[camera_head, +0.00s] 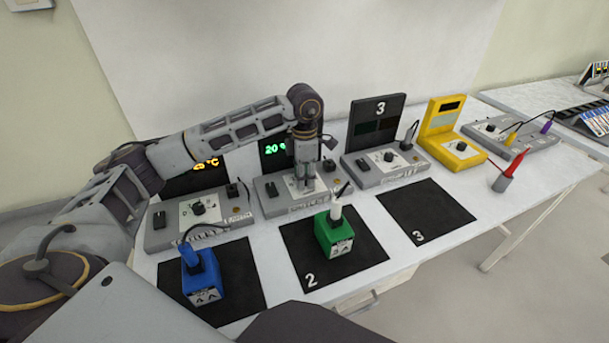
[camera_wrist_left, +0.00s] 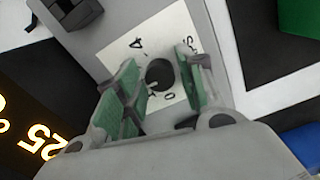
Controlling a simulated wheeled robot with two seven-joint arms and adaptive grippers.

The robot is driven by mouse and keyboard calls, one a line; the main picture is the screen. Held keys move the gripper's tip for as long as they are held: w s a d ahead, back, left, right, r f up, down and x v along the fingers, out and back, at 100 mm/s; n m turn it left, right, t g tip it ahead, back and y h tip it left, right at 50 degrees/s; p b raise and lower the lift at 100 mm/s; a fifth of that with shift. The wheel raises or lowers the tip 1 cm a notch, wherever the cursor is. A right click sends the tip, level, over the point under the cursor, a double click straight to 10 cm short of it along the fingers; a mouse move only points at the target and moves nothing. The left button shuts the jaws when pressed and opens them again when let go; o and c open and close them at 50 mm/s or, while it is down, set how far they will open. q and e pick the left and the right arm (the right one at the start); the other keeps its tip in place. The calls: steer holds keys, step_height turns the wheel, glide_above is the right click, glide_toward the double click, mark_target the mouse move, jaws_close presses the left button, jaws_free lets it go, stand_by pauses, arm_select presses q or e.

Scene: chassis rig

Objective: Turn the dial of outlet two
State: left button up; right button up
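The outlet two box (camera_head: 272,208) is a grey unit in the middle of the row, with a white dial plate and a switch. My left gripper (camera_head: 303,184) reaches down over its plate and hides the dial in the head view. In the left wrist view the round dark dial (camera_wrist_left: 160,74) shows on its white scale. It sits between the two green-padded fingers of my left gripper (camera_wrist_left: 162,80). The fingers are apart, with a gap to the dial on the left side; contact on the right side is unclear. My right gripper is not in view.
A green block (camera_head: 334,234) with a white plug stands on mat 2, and a blue block (camera_head: 202,275) on the left mat. Mat 3 (camera_head: 428,212) is empty. Outlet one (camera_head: 200,217), outlet three (camera_head: 388,166) and a yellow unit (camera_head: 455,148) flank outlet two.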

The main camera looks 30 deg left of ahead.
arm_select(q)
steer(key=c, duration=0.7)
steer(key=shift+o, duration=0.2)
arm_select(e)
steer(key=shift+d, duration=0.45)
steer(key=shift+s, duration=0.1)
arm_select(q)
steer(key=shift+m, duration=0.3)
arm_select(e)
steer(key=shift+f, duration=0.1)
arm_select(q)
steer(key=shift+m+b, duration=0.3)
steer(key=shift+m, duration=0.8)
steer(key=m+b, duration=0.1)
steer(key=m, duration=0.2)
steer(key=shift+m+b, duration=0.4)
steer(key=shift+m, duration=0.7)
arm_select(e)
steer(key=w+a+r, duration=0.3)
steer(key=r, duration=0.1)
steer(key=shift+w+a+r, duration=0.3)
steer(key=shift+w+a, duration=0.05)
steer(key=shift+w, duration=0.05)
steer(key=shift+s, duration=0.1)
